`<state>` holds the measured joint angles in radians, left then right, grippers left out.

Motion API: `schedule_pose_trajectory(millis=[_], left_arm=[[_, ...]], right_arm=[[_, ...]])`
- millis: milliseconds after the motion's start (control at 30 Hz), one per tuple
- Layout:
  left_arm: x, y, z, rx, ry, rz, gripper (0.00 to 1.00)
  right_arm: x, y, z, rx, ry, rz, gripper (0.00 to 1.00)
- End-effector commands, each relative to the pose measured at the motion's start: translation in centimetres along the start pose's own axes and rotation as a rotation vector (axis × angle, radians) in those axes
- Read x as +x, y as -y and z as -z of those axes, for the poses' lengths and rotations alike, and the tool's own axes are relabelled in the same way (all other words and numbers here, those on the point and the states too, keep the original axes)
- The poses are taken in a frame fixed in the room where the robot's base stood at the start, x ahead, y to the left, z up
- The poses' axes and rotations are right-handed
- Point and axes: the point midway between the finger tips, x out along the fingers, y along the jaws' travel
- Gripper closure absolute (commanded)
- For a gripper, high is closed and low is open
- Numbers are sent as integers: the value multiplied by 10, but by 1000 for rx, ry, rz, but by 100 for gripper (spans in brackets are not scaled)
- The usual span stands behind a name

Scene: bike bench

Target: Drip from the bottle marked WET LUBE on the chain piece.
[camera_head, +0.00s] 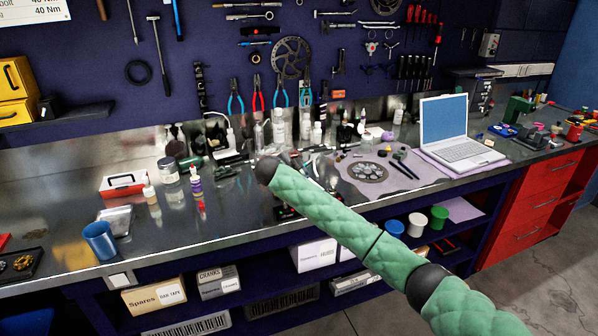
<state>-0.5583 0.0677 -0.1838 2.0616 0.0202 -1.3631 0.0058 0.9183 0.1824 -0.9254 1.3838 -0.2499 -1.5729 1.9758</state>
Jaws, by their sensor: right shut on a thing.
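My right arm (325,212), in a green quilted sleeve, reaches in from the lower right over the bench. Its black end joint (268,170) is above the middle of the worktop. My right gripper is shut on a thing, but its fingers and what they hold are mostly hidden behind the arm. A small amber bottle with a white top (152,196) and a bottle with a purple label (196,182) stand upright to the left. No marking reads clearly, so I cannot tell which is WET LUBE. I cannot make out the chain piece for sure. My left gripper is out of view.
A blue cup (100,241) stands near the front edge, beside a small shiny tray (118,216). A jar (168,169) and a red-and-white box (124,183) are behind. A laptop (450,130) and a mat with a sprocket (368,172) lie to the right.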

Motion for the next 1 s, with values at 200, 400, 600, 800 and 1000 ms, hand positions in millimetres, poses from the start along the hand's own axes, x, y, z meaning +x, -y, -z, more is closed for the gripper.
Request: schedule_pose_trajectory(millis=[200, 400, 600, 800, 1000], left_arm=[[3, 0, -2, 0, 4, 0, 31], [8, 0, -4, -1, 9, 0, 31], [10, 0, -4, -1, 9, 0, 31], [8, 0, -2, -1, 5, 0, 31], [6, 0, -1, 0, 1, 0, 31]], right_arm=[[0, 0, 0, 0, 0, 0, 81], [-1, -1, -2, 1, 2, 0, 81], [-1, -1, -1, 1, 1, 0, 81], [-1, -1, 0, 0, 0, 0, 60], [-1, -1, 0, 0, 0, 0, 68]])
